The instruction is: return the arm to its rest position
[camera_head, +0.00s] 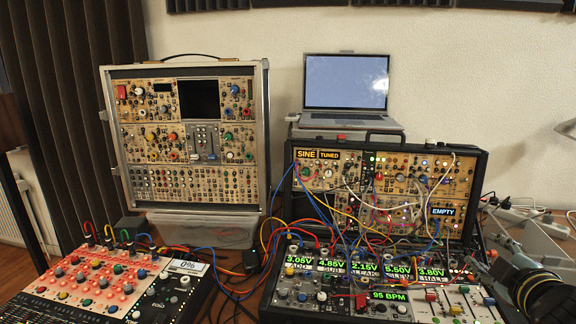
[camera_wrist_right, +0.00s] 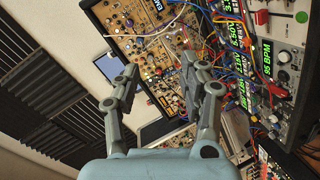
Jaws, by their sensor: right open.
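My right gripper (camera_head: 482,256) reaches in from the lower right in the head view, its grey fingers beside the right end of the lower synth case (camera_head: 455,300). In the right wrist view the gripper (camera_wrist_right: 160,65) has its two jointed fingers spread apart, with nothing between them. The patched modules of the upright case (camera_head: 345,180) show beyond the fingers. I cannot tell whether a finger touches the case or a cable. My left arm and gripper are not in view.
Patch cables (camera_head: 330,225) loop over the cases. A tall case (camera_head: 262,110) and a laptop (camera_head: 346,80) stand at the back. A red-lit controller (camera_head: 95,285) lies at front left. White plugs and cables (camera_head: 520,213) lie at right, near a lamp head (camera_head: 567,128).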

